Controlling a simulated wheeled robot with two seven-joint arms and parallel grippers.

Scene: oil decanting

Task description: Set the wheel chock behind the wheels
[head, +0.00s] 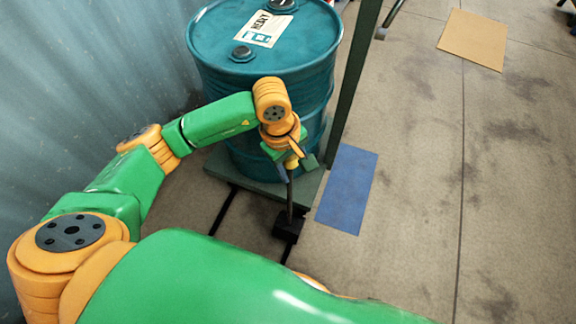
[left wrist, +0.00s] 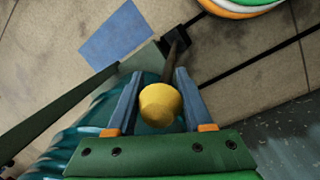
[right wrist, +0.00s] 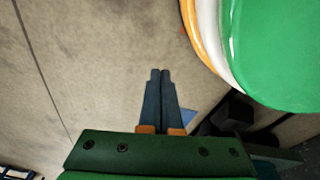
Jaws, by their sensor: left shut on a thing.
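The wheel chock (head: 288,228) is a small black block on a dark upright stick with a yellow knob (left wrist: 160,102). It is at floor level, just in front of the green platform (head: 312,180) under the teal drum (head: 265,75). I cannot tell whether it touches the floor or a wheel; no wheels show clearly. My left gripper (head: 290,160) is shut on the chock's handle, close to the knob. In the left wrist view the block (left wrist: 174,42) shows beyond the fingertips. My right gripper (right wrist: 160,75) is shut and empty above bare floor; it is hidden in the head view.
A blue floor patch (head: 347,190) lies right of the platform. A green post (head: 355,85) rises beside the drum. Dark rails or lines (head: 222,210) run along the floor near the chock. A corrugated wall (head: 90,80) closes the left. A cardboard sheet (head: 473,40) lies far right; the right floor is clear.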

